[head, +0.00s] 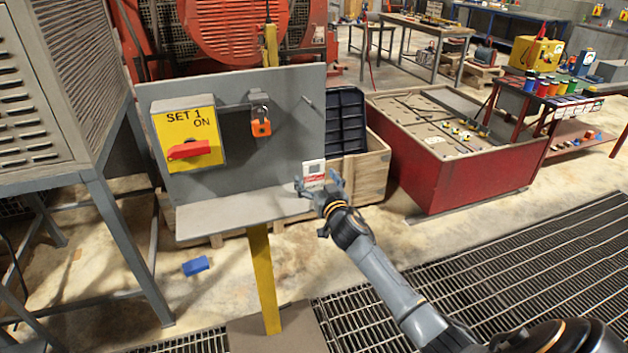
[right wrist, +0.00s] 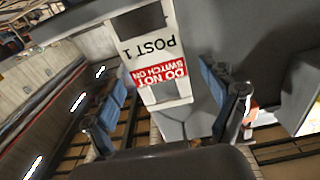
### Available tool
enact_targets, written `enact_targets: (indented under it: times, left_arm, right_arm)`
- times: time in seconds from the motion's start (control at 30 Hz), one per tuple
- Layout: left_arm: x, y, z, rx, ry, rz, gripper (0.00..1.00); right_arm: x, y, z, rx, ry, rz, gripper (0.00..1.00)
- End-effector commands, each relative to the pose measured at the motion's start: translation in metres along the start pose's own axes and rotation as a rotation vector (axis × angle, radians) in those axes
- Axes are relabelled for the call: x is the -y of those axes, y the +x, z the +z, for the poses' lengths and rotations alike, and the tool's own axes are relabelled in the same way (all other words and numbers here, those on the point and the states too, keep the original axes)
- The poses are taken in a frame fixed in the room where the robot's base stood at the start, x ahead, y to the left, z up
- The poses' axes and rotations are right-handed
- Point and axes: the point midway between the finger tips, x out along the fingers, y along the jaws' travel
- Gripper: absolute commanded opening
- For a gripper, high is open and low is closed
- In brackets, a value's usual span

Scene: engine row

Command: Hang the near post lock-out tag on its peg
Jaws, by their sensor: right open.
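The lock-out tag (head: 314,170) is a white card with a red band, upright at the right edge of the grey post panel (head: 290,150), just above its shelf. In the right wrist view the tag (right wrist: 155,50) reads "POST 1" and "DO NOT SWITCH ON", upside down. My right gripper (head: 322,188) is open at the tag's lower end, with its blue-padded fingers on either side of the card. I cannot tell whether they touch it. A small peg-like point (head: 308,102) shows high on the panel's right side. My left gripper is not in view.
The panel carries a yellow switch box (head: 187,128) with a red handle and an orange padlock (head: 261,127). The grey shelf (head: 235,213) juts out below. A wooden crate (head: 365,178) and a red bench (head: 440,165) stand behind. A blue block (head: 196,265) lies on the floor.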

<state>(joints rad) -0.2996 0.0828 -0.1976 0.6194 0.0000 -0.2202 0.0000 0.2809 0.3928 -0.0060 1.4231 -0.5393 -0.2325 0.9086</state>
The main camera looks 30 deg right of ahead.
Motion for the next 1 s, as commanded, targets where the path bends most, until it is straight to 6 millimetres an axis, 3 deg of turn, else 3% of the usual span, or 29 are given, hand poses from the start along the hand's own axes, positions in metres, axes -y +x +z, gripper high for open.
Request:
enact_targets:
  times: [0.1,0.33,0.73,1.0]
  left_arm:
    - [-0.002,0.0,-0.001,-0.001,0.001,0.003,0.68]
    - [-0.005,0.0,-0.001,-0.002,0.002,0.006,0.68]
    - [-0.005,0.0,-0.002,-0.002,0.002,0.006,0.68]
    - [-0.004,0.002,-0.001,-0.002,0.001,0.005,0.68]
  right_arm:
    - [0.0,0.0,0.0,0.0,0.0,0.0,0.81]
    - [0.0,-0.001,0.0,0.0,0.0,0.0,0.34]
    - [0.0,0.0,-0.004,-0.002,-0.001,-0.001,0.34]
    - [0.0,-0.002,-0.035,-0.005,-0.003,-0.001,0.34]
